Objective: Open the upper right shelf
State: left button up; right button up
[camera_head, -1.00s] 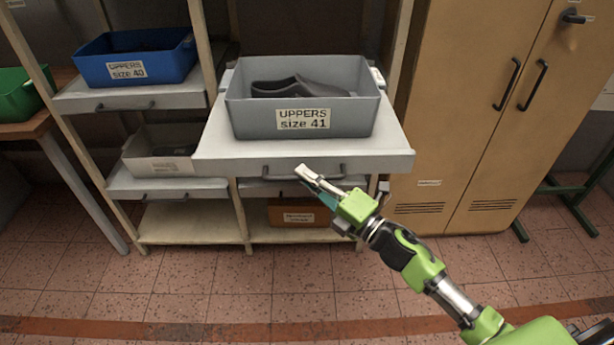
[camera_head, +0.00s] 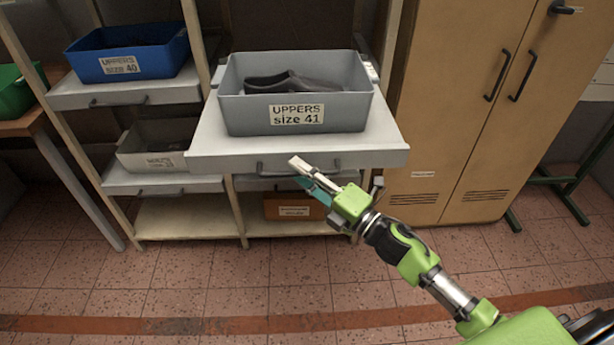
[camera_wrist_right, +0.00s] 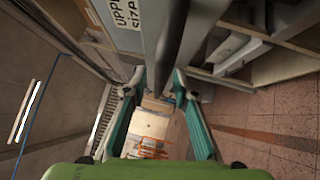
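The upper right shelf (camera_head: 200,144) is a light grey drawer-like board, pulled out well forward of its frame. It carries a grey bin (camera_head: 236,115) labelled "UPPERS size 41" with dark shoe forms (camera_head: 285,82) inside. A dark bar handle (camera_head: 270,170) sits on its front edge, partly hidden by my gripper. My right gripper (camera_head: 301,172) is at the handle, its fingers apart. In the right wrist view the open teal fingers (camera_wrist_right: 158,82) show with the dark handle bar (camera_wrist_right: 172,35) just beyond and between their tips. Contact cannot be told. My left gripper is not in view.
A blue bin (camera_head: 125,66) stands on the upper left shelf (camera_head: 75,97). Below are a lower left shelf with a pale bin (camera_head: 150,160) and an orange-brown box (camera_head: 290,208). A tan cabinet (camera_head: 440,120) stands at the right. The tiled floor in front is clear.

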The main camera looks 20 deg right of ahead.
jog(key=v, duration=1.2)
jog(key=d+f+m+g+h, duration=0.1)
jog(key=d+f+m+h, duration=0.25)
jog(key=f, duration=0.55)
jog(key=d+f+m+h, duration=0.25)
jog(key=f+m, duration=0.25)
jog(key=f, duration=0.3)
jog(key=s+d+f+m+g+h, duration=0.1)
jog(key=s+f+m+g+h, duration=0.15)
jog(key=f, duration=0.65)
jog(key=s+d+f+m+g+h, duration=0.1)
jog(key=s+d+f+m+g, duration=0.2)
jog(key=f, duration=0.6)
jog(key=s+a+f+m+g, duration=0.3)
jog(key=s+f+m, duration=0.2)
jog(key=s+f, duration=0.9)
jog(key=s+a+f+m+g, duration=0.1)
jog(key=s+a+f+g, duration=0.1)
jog(key=s, duration=0.5)
jog(key=s+a+f+m+g, duration=0.1)
jog(key=s+a+f+g, duration=0.1)
jog(key=s+f, duration=0.3)
jog(key=s+a+f+m+g, duration=0.2)
jog(key=s+a+f, duration=0.1)
jog(key=s, duration=0.6)
jog(key=shift+f, duration=0.4)
